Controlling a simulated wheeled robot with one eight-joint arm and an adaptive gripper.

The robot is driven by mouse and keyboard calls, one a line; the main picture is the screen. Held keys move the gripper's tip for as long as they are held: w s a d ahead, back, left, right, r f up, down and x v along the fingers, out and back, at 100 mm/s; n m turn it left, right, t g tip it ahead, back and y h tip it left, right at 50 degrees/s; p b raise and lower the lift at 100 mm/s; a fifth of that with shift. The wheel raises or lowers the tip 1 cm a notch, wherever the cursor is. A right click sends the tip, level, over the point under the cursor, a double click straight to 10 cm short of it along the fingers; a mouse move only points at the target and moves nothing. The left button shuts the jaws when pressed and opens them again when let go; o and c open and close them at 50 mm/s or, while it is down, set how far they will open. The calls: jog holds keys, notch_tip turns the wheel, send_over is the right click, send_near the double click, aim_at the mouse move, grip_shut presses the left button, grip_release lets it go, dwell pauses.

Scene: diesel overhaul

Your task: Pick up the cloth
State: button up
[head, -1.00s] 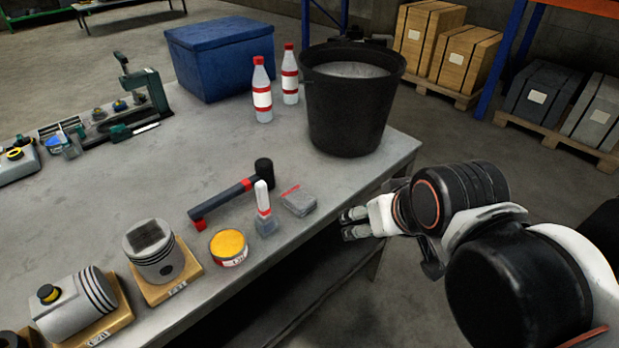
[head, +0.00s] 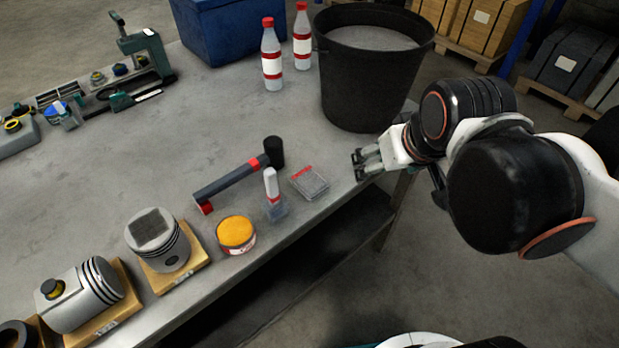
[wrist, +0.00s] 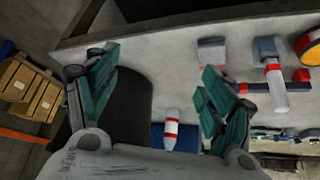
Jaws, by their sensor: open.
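The cloth appears to be the small grey folded piece with a red stripe (head: 309,183), lying flat near the table's front edge. It also shows in the wrist view (wrist: 211,54), beside the right finger. My gripper (head: 362,164) is open and empty, at the table edge to the right of the cloth and apart from it. In the wrist view, its two green-padded fingers (wrist: 160,70) are spread wide, with bare table and the black bucket beyond them.
A brush (head: 273,196), a hammer (head: 232,184) and a yellow-topped tin (head: 236,235) lie left of the cloth. A black bucket (head: 365,95) stands behind my gripper, with bottles (head: 271,60) beside it. Pistons on wooden blocks (head: 160,245) stand front left.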

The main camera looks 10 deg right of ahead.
jog(key=w+a+r+n+g+p, duration=0.1)
jog(key=w+a+r+g+p, duration=0.15)
jog(key=w+p, duration=0.2)
jog(key=n+g+p, duration=0.4)
jog(key=n+p, duration=0.1)
jog(key=p, duration=0.1)
send_over(309, 179)
notch_tip(309, 179, down, 4)
jog(key=f, duration=0.2)
jog(key=f+b, duration=0.1)
jog(key=f, duration=0.1)
jog(key=f+b, duration=0.1)
jog(key=f, duration=0.2)
jog(key=shift+s+d+f, duration=0.1)
jog(key=shift+s+d, duration=0.05)
jog(key=shift+s, duration=0.15)
jog(key=shift+w+a+f+b, duration=0.15)
jog(key=shift+f+b, duration=0.5)
jog(key=shift+f, duration=0.8)
jog(key=shift+w+a+f+b, duration=0.15)
jog(key=shift+f+b, duration=0.5)
jog(key=shift+f, duration=0.75)
jog(key=shift+d, duration=0.1)
jog(key=shift+c, duration=0.6)
jog(key=c, duration=1.1)
